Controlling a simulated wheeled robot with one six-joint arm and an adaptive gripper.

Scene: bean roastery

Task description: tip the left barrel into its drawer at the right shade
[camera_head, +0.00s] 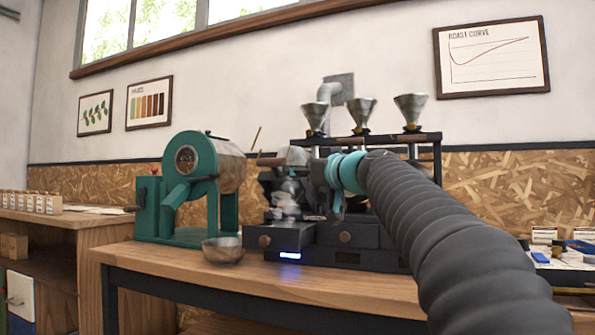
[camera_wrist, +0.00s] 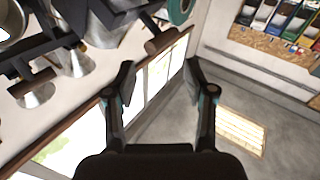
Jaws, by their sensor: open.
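A dark sample roaster with several barrels stands on the wooden bench in the head view. The left barrel (camera_head: 293,156) is a grey metal cylinder high on the machine's left side, with a brown handle (camera_head: 269,161) at its left. My gripper (camera_wrist: 160,77) is open and empty. In the wrist view a wooden handle (camera_wrist: 166,41) lies just beyond the fingertips, not between them. My arm hides the machine's right side.
A teal drum roaster (camera_head: 190,185) stands left of the machine. A metal bowl (camera_head: 222,251) sits at the bench front beside the left drawer. Funnels (camera_head: 362,112) stand on the rack above.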

